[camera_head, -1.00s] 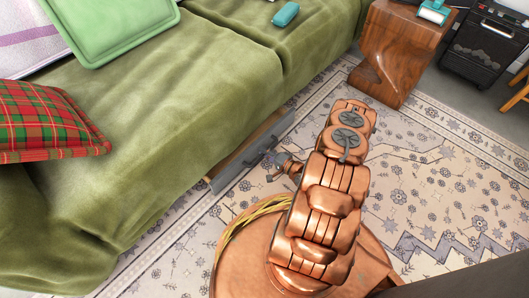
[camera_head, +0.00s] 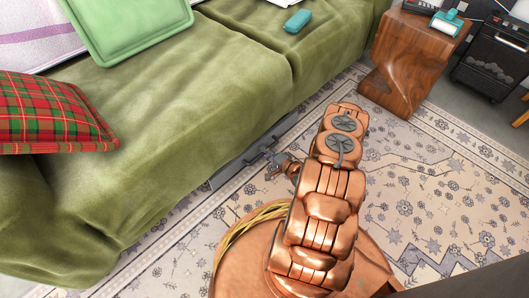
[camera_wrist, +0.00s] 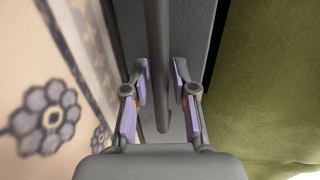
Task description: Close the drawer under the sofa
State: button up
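The grey drawer (camera_head: 228,175) under the green sofa (camera_head: 190,110) shows as a narrow front panel low at the sofa's edge. Little or no gap shows between it and the sofa in the head view. My gripper (camera_head: 274,158) is at the drawer front, partly hidden by my copper arm. In the wrist view, the grey handle bar (camera_wrist: 161,60) runs between the two purple-padded fingers of my gripper (camera_wrist: 160,88). The fingers are apart, one on each side of the bar, with small gaps visible. The drawer's front panel (camera_wrist: 192,30) lies behind the bar.
A patterned rug (camera_head: 410,190) covers the floor around my base, with free room to the right. A wooden side table (camera_head: 410,60) and a black heater (camera_head: 492,62) stand at upper right. A plaid cushion (camera_head: 50,115) and a green cushion (camera_head: 130,25) lie on the sofa.

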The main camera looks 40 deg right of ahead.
jog(key=shift+v, duration=6)
